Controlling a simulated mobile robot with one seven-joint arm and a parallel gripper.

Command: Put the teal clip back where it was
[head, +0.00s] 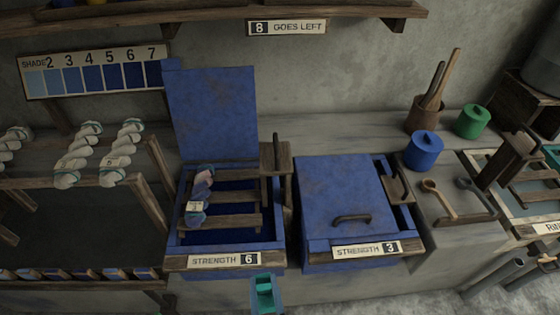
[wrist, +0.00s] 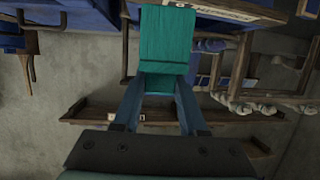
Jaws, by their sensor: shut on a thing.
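The teal clip (head: 264,294) is a small blocky piece at the bottom middle of the head view, in front of the left vat's STRENGTH 6 label. In the wrist view the teal clip (wrist: 166,45) is large and close. My gripper (wrist: 160,88) is shut on it, with a blue finger on each side. In the head view my gripper (head: 266,281) shows only as blue edges around the clip. The clip is apart from the vat as far as I can tell. The clip's former place cannot be told from these frames.
The left blue vat (head: 226,262) has its lid (head: 212,110) raised, with a tagged skein (head: 198,207) on its rods. The STRENGTH 3 vat (head: 343,195) is covered. White skeins (head: 78,155) lie on a rack at left. Blue (head: 425,152) and green pots (head: 472,122) stand right.

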